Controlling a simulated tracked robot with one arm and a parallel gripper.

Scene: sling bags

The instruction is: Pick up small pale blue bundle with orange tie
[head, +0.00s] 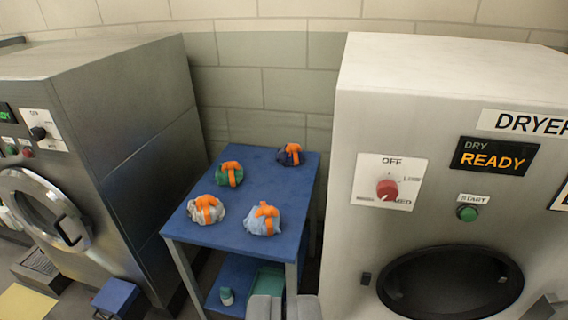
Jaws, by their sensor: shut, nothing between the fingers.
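The small pale blue bundle with an orange tie (257,226) sits on the blue table top (238,195), at the front right of a group of bundles. The orange tie stands up on top of it. My gripper (284,300) shows as grey fingers at the bottom edge, below the table top in the picture and apart from the bundle. It is shut and empty. Its lower part is cut off by the frame.
A whitish bundle (204,214) sits left of the pale blue one, with a green bundle (226,180) and a dark bundle (286,158) behind. A grey washer (120,110) stands left and a dryer (400,110) right. A lower shelf (236,275) holds a small bottle (227,297).

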